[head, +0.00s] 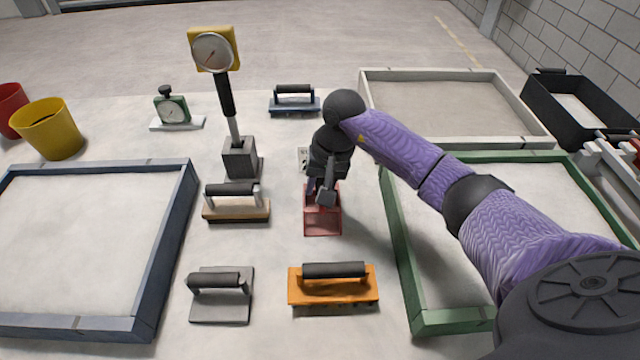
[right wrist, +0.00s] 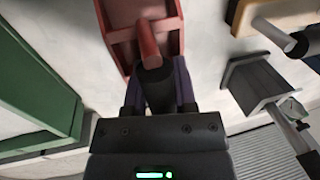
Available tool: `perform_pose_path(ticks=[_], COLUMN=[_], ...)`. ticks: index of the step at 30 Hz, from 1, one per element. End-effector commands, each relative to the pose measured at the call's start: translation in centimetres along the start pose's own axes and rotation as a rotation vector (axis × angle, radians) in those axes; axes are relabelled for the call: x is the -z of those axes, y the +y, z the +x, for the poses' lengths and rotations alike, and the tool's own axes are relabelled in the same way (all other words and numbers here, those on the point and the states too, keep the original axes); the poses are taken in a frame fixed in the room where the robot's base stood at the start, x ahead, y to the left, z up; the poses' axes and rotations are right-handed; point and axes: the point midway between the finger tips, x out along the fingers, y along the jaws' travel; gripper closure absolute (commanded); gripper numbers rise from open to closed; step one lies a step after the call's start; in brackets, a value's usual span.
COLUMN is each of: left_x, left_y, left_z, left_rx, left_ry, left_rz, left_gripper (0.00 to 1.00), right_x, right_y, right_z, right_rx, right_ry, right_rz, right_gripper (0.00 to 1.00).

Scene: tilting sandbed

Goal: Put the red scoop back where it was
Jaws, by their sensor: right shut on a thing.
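The red scoop (head: 322,222) is in the middle of the head view, on or just above the pale table surface; I cannot tell if it touches. My right gripper (head: 318,190) is over its back end. In the right wrist view the right gripper (right wrist: 160,95) is shut on the scoop's dark handle, and the red scoop body (right wrist: 120,30) reaches up past the fingers. The gripper and wrist hide part of the scoop in the head view. My left gripper is not in view.
An orange float (head: 333,285) stands in front of the scoop, a wooden float (head: 236,208) to its left. A green-framed sandbed (head: 400,250) lies right, a blue-framed one (head: 170,235) far left. A dial gauge on a block (head: 240,158) stands upright behind left.

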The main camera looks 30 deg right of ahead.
Motion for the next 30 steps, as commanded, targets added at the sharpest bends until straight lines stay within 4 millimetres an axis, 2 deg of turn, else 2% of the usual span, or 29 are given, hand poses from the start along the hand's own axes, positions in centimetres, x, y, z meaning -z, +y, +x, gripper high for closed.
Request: perform_pose_path(ticks=[1, 2, 6, 14, 17, 24, 27, 30], left_x=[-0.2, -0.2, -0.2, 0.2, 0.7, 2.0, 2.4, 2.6], left_y=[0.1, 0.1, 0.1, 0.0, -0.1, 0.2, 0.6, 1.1], left_z=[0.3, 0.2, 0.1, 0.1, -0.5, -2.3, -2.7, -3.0], left_rx=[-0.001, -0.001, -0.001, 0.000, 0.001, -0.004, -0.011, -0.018], left_ry=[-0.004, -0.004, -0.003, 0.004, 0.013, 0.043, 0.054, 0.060], left_rz=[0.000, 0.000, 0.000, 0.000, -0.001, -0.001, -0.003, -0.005], left_gripper=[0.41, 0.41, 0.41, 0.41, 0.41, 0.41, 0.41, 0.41], right_x=[0.0, 0.0, 0.0, 0.0, 0.1, 0.1, 0.1, 0.1], right_y=[0.1, 0.0, 0.0, 0.0, -0.1, -0.1, -0.1, -0.1], right_z=[0.3, 0.2, 0.1, 0.0, -1.1, -8.0, -10.2, -11.6], right_rx=[0.000, 0.000, 0.000, 0.000, 0.001, 0.000, 0.000, 0.000], right_ry=[0.000, -0.001, 0.000, 0.000, 0.004, 0.006, 0.005, 0.003], right_rz=[0.000, 0.000, 0.000, 0.000, 0.000, -0.001, -0.001, 0.000], right_gripper=[1.00, 0.59, 0.30, 0.30, 0.30, 0.30, 0.30, 0.30])
